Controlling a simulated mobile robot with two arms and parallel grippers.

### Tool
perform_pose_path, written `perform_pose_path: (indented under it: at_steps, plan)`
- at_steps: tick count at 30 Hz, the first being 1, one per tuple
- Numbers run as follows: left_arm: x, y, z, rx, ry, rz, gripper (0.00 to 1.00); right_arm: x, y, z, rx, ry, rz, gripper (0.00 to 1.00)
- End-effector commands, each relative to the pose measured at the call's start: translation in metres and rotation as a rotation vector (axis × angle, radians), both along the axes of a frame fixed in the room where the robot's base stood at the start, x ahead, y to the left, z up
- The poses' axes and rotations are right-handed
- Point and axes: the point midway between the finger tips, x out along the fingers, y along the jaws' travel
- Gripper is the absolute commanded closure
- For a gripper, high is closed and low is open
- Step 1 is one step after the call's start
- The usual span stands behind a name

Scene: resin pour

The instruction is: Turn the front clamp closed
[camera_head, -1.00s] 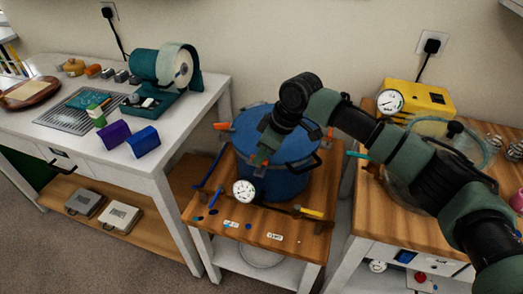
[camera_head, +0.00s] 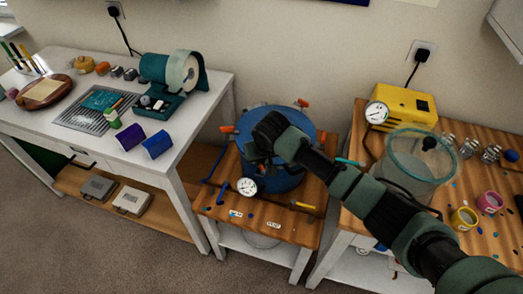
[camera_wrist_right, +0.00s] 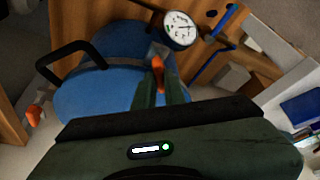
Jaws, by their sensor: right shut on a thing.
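The blue pressure pot (camera_head: 287,185) stands on the small wooden-topped table. Its front clamp has an orange handle (camera_wrist_right: 158,75), seen in the right wrist view at the pot's rim near the pressure gauge (camera_wrist_right: 178,30). My right gripper (camera_wrist_right: 160,90) is shut on this orange handle. In the head view my right gripper (camera_head: 258,160) is low at the front of the pot and hides the front clamp. Another orange clamp (camera_head: 227,129) shows at the pot's left, and one more (camera_head: 303,102) at its back. My left gripper is not in view.
The gauge (camera_head: 247,186) sits close in front of the pot. A yellow-handled tool (camera_head: 303,205) lies at the table's front right. A clear vacuum chamber (camera_head: 412,165) and yellow pump (camera_head: 402,103) stand on the right table. A black lid handle (camera_wrist_right: 72,58) is near the gripper.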

Motion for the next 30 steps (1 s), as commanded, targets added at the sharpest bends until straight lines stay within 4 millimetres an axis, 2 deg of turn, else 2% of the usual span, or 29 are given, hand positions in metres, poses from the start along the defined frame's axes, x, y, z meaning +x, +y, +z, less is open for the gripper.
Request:
perform_pose_path:
  at_steps: [1,9,18,30]
  plan:
    - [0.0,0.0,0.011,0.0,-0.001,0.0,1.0,-0.001,0.002,0.006,0.003,0.002,-0.046,1.0]
    - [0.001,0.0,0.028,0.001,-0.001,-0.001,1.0,0.0,0.004,0.003,0.002,0.001,-0.291,1.0]
    - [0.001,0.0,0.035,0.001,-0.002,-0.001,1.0,0.0,0.004,0.002,0.001,-0.001,-0.495,1.0]
    - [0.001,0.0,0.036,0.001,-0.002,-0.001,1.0,0.001,0.004,0.001,0.0,-0.004,-0.605,1.0]
